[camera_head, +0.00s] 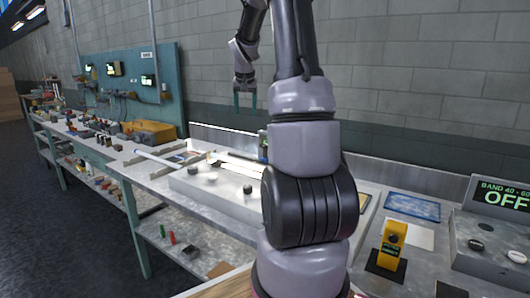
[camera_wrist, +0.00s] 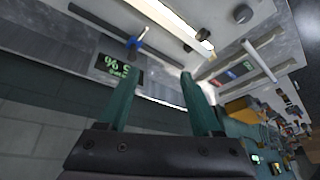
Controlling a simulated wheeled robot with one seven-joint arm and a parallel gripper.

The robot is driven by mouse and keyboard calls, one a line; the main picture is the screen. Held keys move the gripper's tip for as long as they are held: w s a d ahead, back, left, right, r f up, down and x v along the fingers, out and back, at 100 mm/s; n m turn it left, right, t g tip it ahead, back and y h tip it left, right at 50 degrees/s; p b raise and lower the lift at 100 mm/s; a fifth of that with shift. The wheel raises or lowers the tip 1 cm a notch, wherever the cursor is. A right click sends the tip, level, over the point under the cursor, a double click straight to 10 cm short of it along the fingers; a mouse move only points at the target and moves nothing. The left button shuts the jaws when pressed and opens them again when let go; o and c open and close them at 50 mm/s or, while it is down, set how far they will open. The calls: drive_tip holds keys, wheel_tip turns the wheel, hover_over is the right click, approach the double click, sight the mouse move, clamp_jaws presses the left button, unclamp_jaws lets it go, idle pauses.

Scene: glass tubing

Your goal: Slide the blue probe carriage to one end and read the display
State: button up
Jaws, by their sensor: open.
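My gripper (camera_head: 245,107) is open and empty, hanging above the bench with its teal fingers apart. In the wrist view its fingers (camera_wrist: 161,78) point toward a small blue carriage (camera_wrist: 135,43), which is beyond them and apart from them. The carriage sits near a long bright glass tube (camera_wrist: 165,15). Next to it is a dark display (camera_wrist: 118,69) with green characters, turned and too blurred to read surely. In the head view the lit tube (camera_head: 238,165) shows partly, and my arm hides the carriage.
A dark knob (camera_wrist: 242,14) stands on the pale panel. At right, a box display (camera_head: 503,197) reads BAND 40 - 60 OFF. A yellow meter (camera_head: 391,240) stands before it. A yellow case (camera_head: 150,132) and loose parts lie on the bench at left.

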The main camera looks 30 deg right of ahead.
drive_tip(key=m+g, duration=0.1)
approach(264, 146)
drive_tip(key=f, duration=0.2)
drive_tip(key=shift+h, duration=0.3)
drive_tip(key=x, duration=1)
drive_tip(key=shift+w+d+f, duration=0.15)
drive_tip(key=shift+w+f, duration=0.05)
drive_tip(key=shift+f, duration=0.05)
clamp_jaws()
drive_tip(key=shift+w, duration=0.1)
